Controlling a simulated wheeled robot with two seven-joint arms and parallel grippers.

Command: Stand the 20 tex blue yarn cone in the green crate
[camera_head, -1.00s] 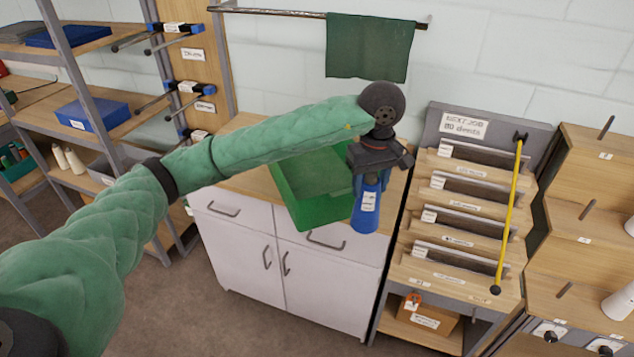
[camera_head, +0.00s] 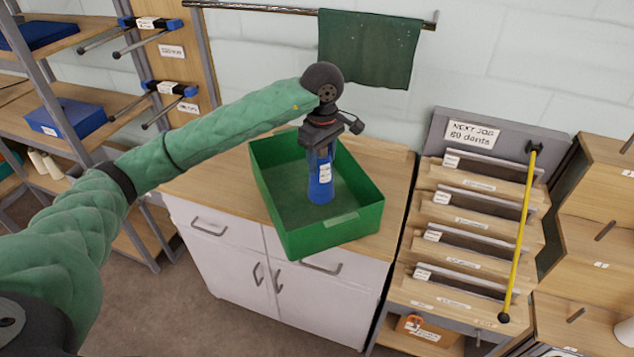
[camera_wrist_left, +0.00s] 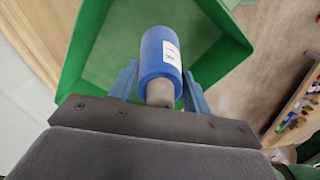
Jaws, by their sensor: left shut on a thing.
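The blue yarn cone (camera_head: 321,187) carries a white label, too small to read. My left gripper (camera_head: 321,155) is shut on its upper end and holds it upright over the inside of the green crate (camera_head: 262,192). I cannot tell whether the cone's base touches the crate floor. In the left wrist view the cone (camera_wrist_left: 152,55) lies between the fingers, with the green crate (camera_wrist_left: 82,45) around it. The crate stands on the wooden top of a white cabinet and looks otherwise empty. My right gripper is not in view.
The wooden cabinet top (camera_head: 398,190) has free room right of the crate. A green cloth (camera_head: 368,48) hangs on a rail behind. A rack of slotted shelves (camera_head: 470,213) with a yellow rod (camera_head: 520,235) stands at right, and a shelf with a blue box (camera_head: 65,118) at left.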

